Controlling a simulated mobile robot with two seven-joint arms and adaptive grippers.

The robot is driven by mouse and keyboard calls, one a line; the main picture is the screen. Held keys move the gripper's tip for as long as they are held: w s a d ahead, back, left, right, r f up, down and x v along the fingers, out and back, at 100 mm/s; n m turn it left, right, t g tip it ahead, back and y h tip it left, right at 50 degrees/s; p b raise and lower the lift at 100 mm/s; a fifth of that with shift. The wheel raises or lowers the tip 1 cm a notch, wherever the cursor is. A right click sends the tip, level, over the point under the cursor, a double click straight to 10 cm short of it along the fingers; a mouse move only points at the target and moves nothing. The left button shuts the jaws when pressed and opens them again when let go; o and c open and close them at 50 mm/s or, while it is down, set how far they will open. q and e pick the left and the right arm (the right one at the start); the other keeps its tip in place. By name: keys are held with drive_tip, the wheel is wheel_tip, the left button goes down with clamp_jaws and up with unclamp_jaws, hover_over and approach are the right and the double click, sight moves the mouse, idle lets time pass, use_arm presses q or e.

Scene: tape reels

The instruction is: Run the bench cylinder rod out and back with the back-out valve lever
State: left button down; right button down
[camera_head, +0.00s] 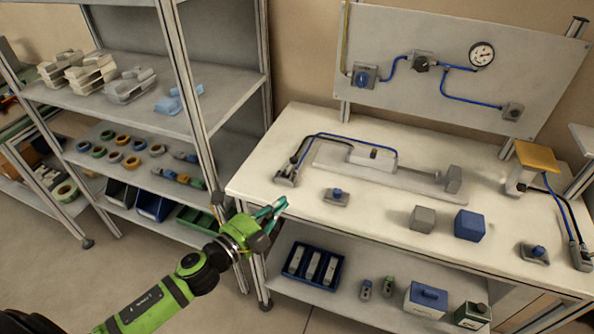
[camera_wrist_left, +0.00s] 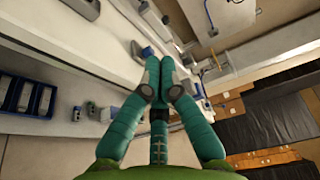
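A bench cylinder (camera_head: 373,156) lies on a grey base plate (camera_head: 405,183) on the white workbench (camera_head: 300,120). A grey block (camera_head: 453,180) stands at the plate's right end; how far the rod is out is too small to tell. Blue and black hoses run from the cylinder to a small valve-like unit (camera_head: 287,174) at the bench's left. I cannot tell which part is the back-out lever. My left gripper (camera_head: 278,208) is off the bench's left front edge, apart from these parts. In the left wrist view its teal fingers (camera_wrist_left: 158,72) meet, with nothing visible between them. My right gripper is out of view.
Blue-topped units (camera_head: 337,196) (camera_head: 535,252), a grey block (camera_head: 423,218) and a blue block (camera_head: 469,224) stand on the bench. A yellow-topped stand (camera_head: 536,158) is at right. A panel with a gauge (camera_head: 482,54) rises behind. Shelves (camera_head: 150,120) stand at left.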

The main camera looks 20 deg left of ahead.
sight(291, 166)
use_arm(q)
drive_tip(key=p+x, duration=0.2)
drive_tip(key=x, duration=0.8)
drive_tip(key=shift+w+p, duration=0.1)
drive_tip(key=shift+p, duration=0.25)
drive_tip(key=w+a, duration=0.1)
drive_tip(key=a, duration=0.1)
drive_tip(key=shift+w+a+r+p, duration=0.1)
drive_tip(key=shift+w+a+p, duration=0.25)
drive_tip(key=shift+w+p, duration=0.05)
drive_tip(key=shift+w+a, duration=0.15)
drive_tip(key=shift+a, duration=0.2)
drive_tip(key=shift+a+r+n, duration=0.1)
drive_tip(key=shift+a+n, duration=0.1)
drive_tip(key=shift+n, duration=0.2)
drive_tip(key=shift+b, duration=0.3)
